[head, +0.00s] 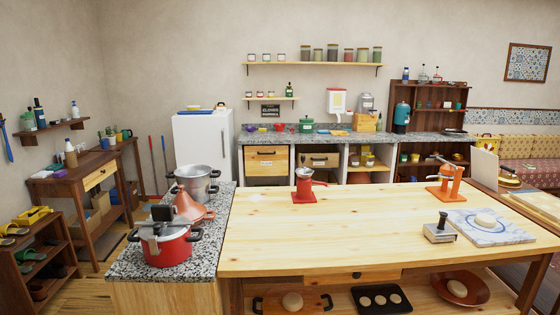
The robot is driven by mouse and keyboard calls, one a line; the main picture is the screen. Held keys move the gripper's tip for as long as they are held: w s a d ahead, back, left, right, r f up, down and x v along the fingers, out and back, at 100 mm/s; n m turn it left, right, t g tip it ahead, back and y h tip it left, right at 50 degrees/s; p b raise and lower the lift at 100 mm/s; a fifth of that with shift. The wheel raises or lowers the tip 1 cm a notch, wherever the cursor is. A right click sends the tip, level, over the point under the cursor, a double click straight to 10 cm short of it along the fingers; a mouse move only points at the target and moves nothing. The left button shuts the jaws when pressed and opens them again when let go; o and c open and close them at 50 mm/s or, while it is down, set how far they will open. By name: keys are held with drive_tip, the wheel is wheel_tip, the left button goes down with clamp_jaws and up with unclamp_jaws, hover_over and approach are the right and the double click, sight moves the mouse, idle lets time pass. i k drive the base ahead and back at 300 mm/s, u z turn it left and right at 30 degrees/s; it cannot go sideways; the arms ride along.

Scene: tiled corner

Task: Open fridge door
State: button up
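The white fridge (201,150) stands at the back of the room, against the far wall and left of the counter. Its front seems closed, with no gap that I can see. Its lower part is hidden behind the pots on the granite counter. A blue item and other small things lie on its top. My gripper is not in view.
A granite counter (125,262) with a red pot (168,251), a tagine (188,208) and a steel pot (196,181) stands in front. A long wooden table (330,235) joins it. Floor (103,284) shows at left, beside a wooden side table (62,186) and a shoe rack (44,262).

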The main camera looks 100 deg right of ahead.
sight(198, 140)
drive_tip(key=z, duration=1.2)
drive_tip(key=i, duration=4.2)
drive_tip(key=z, duration=2.3)
drive_tip(key=i, duration=1.55)
